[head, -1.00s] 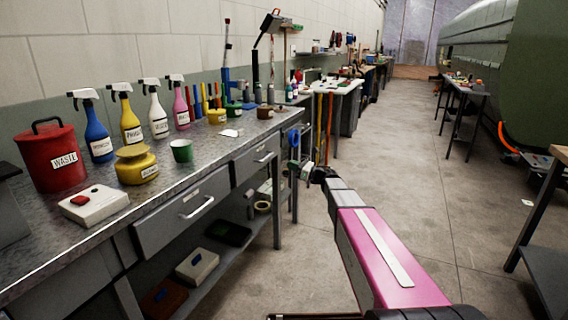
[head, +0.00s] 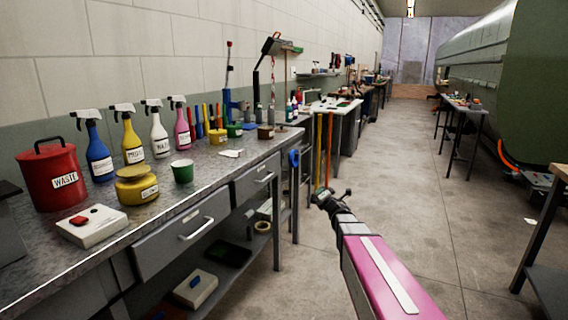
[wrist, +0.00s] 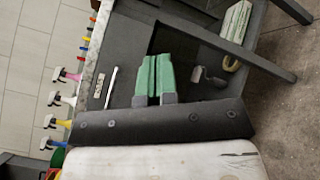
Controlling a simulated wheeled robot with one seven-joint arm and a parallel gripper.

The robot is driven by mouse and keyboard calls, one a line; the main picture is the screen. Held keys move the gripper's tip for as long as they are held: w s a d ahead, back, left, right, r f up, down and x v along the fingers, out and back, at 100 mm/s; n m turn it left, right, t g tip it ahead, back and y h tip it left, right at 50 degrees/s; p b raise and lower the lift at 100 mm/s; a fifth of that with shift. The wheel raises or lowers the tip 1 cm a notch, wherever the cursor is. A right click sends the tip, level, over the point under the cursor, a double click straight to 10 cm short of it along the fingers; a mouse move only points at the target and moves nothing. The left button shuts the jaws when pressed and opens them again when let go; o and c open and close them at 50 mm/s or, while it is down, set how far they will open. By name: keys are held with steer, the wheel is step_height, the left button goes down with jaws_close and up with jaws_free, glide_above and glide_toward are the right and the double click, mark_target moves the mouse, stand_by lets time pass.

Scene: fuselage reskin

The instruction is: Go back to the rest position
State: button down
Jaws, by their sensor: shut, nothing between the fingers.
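My gripper (head: 320,197) shows in the head view at the end of my pink arm, over the aisle floor just right of the workbench (head: 215,173). In the wrist view its two green fingers (wrist: 153,76) lie together, shut with nothing between them. The fingers are apart from the bench items. Below the bench top, the wrist view shows a dark shelf area behind the fingers.
On the bench stand a red waste can (head: 55,178), several spray bottles (head: 132,140), a yellow pot (head: 137,187), a green cup (head: 182,171) and a white box (head: 91,226). A dark table (head: 545,270) stands at right. The aisle floor (head: 410,160) between is clear.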

steer(key=s+d+f+m+g+h, duration=0.35)
steer(key=s+f+m, duration=0.3)
steer(key=m, duration=0.25)
steer(key=s+d+f+m+g+h, duration=0.3)
steer(key=s+f+m+g+h, duration=0.25)
steer(key=s+m, duration=0.35)
steer(key=s+a+f+m+g+y, duration=0.1)
steer(key=s+m+g, duration=0.3)
steer(key=s, duration=0.5)
steer(key=s+a+f+m+g+y, duration=0.2)
steer(key=s+m, duration=0.4)
steer(key=s, duration=0.3)
step_height(320, 180, down, 2)
steer(key=a+g, duration=0.1)
steer(key=g, duration=0.1)
steer(key=shift+f+g, duration=0.2)
steer(key=shift+g, duration=0.1)
